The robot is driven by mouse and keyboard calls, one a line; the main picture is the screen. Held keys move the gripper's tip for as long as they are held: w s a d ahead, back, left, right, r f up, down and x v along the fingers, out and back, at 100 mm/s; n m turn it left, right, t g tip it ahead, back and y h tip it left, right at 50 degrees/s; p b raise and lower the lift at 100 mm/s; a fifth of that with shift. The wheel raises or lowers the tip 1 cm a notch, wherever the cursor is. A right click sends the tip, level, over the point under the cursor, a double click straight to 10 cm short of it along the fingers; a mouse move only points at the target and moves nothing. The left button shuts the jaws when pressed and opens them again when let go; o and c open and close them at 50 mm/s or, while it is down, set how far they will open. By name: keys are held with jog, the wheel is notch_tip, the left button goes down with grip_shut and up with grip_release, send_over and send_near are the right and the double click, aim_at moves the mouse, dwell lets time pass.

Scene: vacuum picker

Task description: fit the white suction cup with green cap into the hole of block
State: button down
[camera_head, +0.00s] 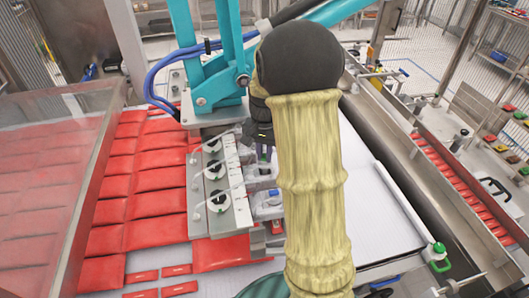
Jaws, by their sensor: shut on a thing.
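The block (237,208) is a grey metal piece left of my arm. It carries a row of round dark-and-white fittings (214,168) with clear tubes. My gripper (264,152), dark and partly hidden by my yellow-sleeved arm, is just right of the block's upper part. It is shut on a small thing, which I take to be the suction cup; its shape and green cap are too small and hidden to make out. Whether it touches the block cannot be told. Pale small parts (268,205) lie along the block's right side.
Red pouches (160,179) cover the conveyor on the left, beside a clear panel (40,190). A teal machine arm (210,60) with blue hoses stands above the block. A white rod with a green end (438,256) is at the right. White surface (375,215) lies open right of my arm.

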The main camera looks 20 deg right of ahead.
jog(key=shift+f, duration=0.25)
jog(key=shift+w+f+b, duration=0.1)
jog(key=shift+f+b, duration=0.15)
jog(key=shift+b, duration=0.05)
jog(key=shift+f, duration=0.15)
jog(key=shift+s+f, duration=0.1)
jog(key=shift+s, duration=0.1)
jog(key=shift+f, duration=0.1)
jog(key=shift+w+f+b, duration=0.1)
jog(key=shift+f+b, duration=0.2)
jog(key=shift+b, duration=0.15)
jog(key=shift+f, duration=0.15)
jog(key=c, duration=1.3)
grip_release()
jog(key=shift+c, duration=0.2)
